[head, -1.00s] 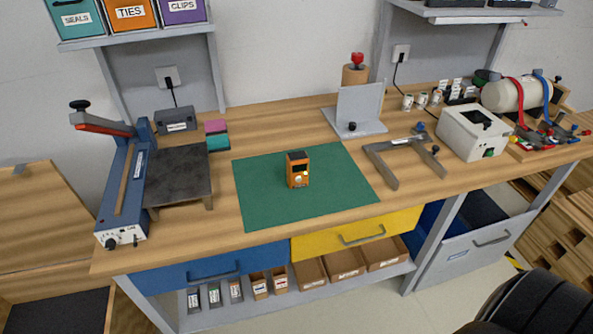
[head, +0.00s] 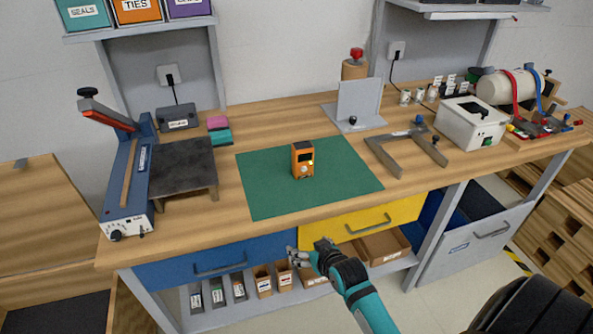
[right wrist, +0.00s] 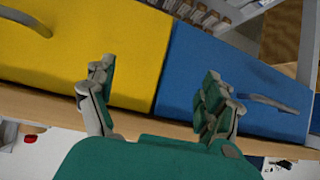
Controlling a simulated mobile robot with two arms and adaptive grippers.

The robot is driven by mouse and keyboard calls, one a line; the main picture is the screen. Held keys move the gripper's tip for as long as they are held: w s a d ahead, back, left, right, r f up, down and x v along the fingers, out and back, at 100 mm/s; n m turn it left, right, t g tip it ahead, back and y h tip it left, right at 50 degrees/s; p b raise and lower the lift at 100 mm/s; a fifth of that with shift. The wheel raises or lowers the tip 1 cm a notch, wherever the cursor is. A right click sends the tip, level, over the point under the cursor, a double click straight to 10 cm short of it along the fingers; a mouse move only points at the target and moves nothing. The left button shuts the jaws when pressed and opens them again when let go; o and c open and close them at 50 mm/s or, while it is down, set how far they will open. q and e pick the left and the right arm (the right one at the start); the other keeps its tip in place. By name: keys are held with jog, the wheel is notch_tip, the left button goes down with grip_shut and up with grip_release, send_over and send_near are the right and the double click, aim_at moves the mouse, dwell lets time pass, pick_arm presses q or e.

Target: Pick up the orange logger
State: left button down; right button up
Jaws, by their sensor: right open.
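The orange logger (head: 303,160) stands upright on the green mat (head: 266,200) on the workbench in the head view. It has a dark top and a small dark display. My right gripper (head: 302,256) is open and empty, in front of the bench at drawer height, lower than the logger and apart from it. In the right wrist view the open fingers (right wrist: 155,95) show against the yellow drawer (right wrist: 90,50) and the blue drawer (right wrist: 225,75); the logger is not visible there. My left gripper is not in view.
A heat sealer (head: 128,185) and dark-topped stand (head: 182,170) are left of the mat. A grey U-shaped frame (head: 385,157) and white box (head: 468,125) are to the right. A grey upright plate (head: 358,104) stands behind. The mat around the logger is clear.

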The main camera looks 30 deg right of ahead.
jog(key=r, duration=0.4)
jog(key=w+d+r+t, duration=0.1)
jog(key=r, duration=0.3)
jog(key=d+r+t+h, duration=0.1)
jog(key=r, duration=0.3)
jog(key=shift+w+m+b, duration=0.3)
jog(key=t+h, duration=0.1)
jog(key=t, duration=0.1)
send_near(305, 156)
jog(key=shift+m+t, duration=0.3)
jog(key=shift+m, duration=0.2)
jog(key=p+x, duration=0.1)
jog(key=x, duration=0.4)
jog(key=shift+w+f, duration=0.15)
jog(key=shift+p+x, duration=0.35)
jog(key=shift+x, duration=0.7)
jog(key=shift+f+p+x, duration=0.2)
jog(key=shift+p+x, duration=0.1)
jog(key=shift+x, duration=1.9)
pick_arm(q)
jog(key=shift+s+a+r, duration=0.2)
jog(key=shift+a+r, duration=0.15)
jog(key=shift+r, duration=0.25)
pick_arm(e)
jog(key=shift+c, duration=0.2)
jog(key=c, duration=1.3)
jog(key=shift+c, duration=0.7)
